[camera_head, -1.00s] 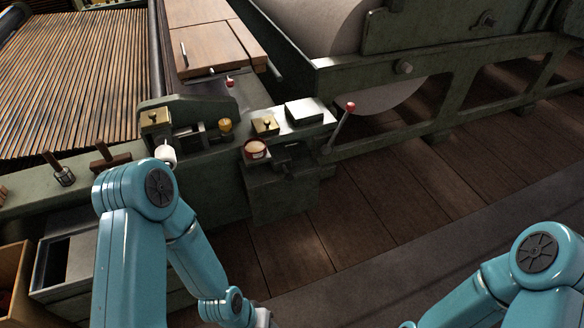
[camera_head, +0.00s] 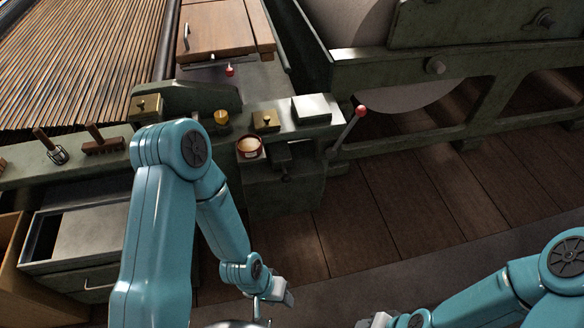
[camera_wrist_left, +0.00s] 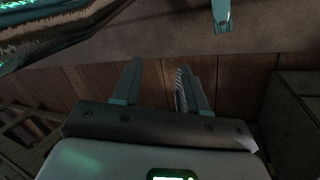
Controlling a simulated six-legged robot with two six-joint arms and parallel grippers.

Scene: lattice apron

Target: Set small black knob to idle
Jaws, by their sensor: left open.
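I cannot pick out the small black knob for sure. A small dark knob-like part (camera_head: 286,178) shows in the head view on the front of the green machine block, too dim to read its setting. Two brass plates with small knobs, a left one (camera_head: 146,106) and a right one (camera_head: 266,121), sit on the machine top. In the left wrist view my left gripper (camera_wrist_left: 160,68) is open and empty, over the plank floor and apart from the machine. My left arm hides part of the machine top. A teal tip, perhaps of my right arm, shows at that view's top edge.
The plank floor (camera_head: 385,215) at right is clear.

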